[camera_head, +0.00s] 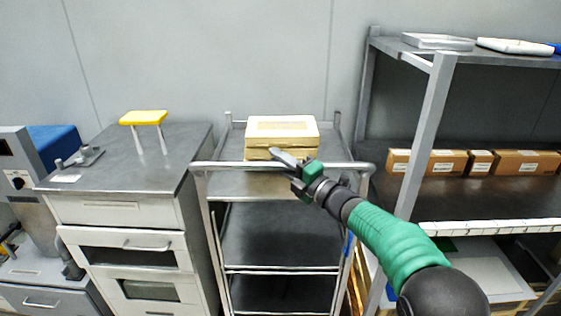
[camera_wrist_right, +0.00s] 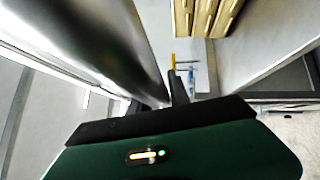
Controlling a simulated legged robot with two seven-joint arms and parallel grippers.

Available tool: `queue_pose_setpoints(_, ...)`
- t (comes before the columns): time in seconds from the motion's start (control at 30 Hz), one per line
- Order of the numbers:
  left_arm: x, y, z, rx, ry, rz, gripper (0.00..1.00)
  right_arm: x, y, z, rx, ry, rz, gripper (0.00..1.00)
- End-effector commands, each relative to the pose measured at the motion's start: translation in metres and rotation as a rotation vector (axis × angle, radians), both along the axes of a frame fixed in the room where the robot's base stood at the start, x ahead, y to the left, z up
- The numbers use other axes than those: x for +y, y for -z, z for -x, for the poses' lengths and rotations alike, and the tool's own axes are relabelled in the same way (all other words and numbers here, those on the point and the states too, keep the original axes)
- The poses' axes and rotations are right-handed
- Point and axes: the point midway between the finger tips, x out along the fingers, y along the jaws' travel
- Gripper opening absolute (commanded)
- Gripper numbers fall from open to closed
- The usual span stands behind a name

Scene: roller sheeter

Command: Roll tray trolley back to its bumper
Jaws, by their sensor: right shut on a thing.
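The tray trolley (camera_head: 280,236) is a metal frame with several dark shelves, standing between a drawer cabinet and a shelf rack, close to the back wall. Its front push handle (camera_head: 232,165) is a horizontal metal bar. My right gripper (camera_head: 287,160) is shut on this handle, a little right of its middle. In the right wrist view the handle (camera_wrist_right: 110,40) is a large blurred bar at upper left, and the dark fingers of my gripper (camera_wrist_right: 178,88) show partly beside it. No bumper can be made out. My left gripper is not in view.
Pale boxes (camera_head: 282,133) sit on the trolley's top shelf. The drawer cabinet (camera_head: 120,210), with a yellow-topped stand (camera_head: 144,117) on it, is close on the left. The rack (camera_head: 424,130) with brown cartons (camera_head: 525,162) is close on the right. Side room is narrow.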

Motion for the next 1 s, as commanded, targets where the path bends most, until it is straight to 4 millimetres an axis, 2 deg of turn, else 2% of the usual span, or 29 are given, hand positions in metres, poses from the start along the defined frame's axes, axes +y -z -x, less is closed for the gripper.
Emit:
queue_pose_setpoints(0.33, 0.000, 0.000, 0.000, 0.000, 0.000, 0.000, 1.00, 0.001, 0.003, -0.001, 0.006, 0.000, 0.001, 0.00)
queue_pose_setpoints(0.37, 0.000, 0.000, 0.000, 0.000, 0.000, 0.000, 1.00, 0.001, 0.003, -0.001, 0.006, 0.000, 0.001, 0.27)
queue_pose_setpoints(0.5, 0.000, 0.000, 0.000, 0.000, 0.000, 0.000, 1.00, 0.000, 0.002, -0.001, 0.004, 0.001, 0.001, 0.44)
queue_pose_setpoints(0.83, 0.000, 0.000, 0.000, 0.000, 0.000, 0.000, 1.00, -0.002, 0.000, 0.001, 0.000, 0.002, 0.000, 0.44)
queue_pose_setpoints(1.0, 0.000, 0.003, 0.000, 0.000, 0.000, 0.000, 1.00, -0.022, 0.004, 0.020, 0.000, 0.004, -0.001, 0.44)
